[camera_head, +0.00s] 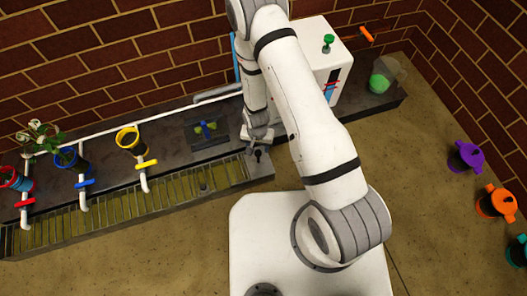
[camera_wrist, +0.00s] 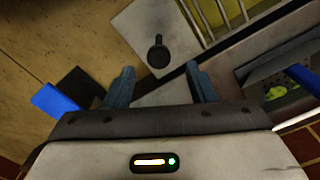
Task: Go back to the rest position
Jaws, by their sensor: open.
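My gripper (camera_head: 257,136) is over the dark counter, near its front edge, with the arm reaching down from above. In the wrist view its two fingers (camera_wrist: 160,78) are spread apart with nothing between them. A small black knob (camera_wrist: 158,50) on a grey plate (camera_wrist: 145,22) lies ahead of the fingertips, apart from them. The knob also shows in the head view (camera_head: 258,155), just below the gripper. Part of the counter behind the gripper is hidden by my arm.
Red, blue and yellow pots (camera_head: 128,140) with valves line the counter's left. A dark tray (camera_head: 208,132) sits left of the gripper. A white box (camera_head: 318,62) and a green-filled container (camera_head: 380,82) stand right. Purple (camera_head: 466,156) and orange (camera_head: 497,203) cans stand far right. Open floor lies in front.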

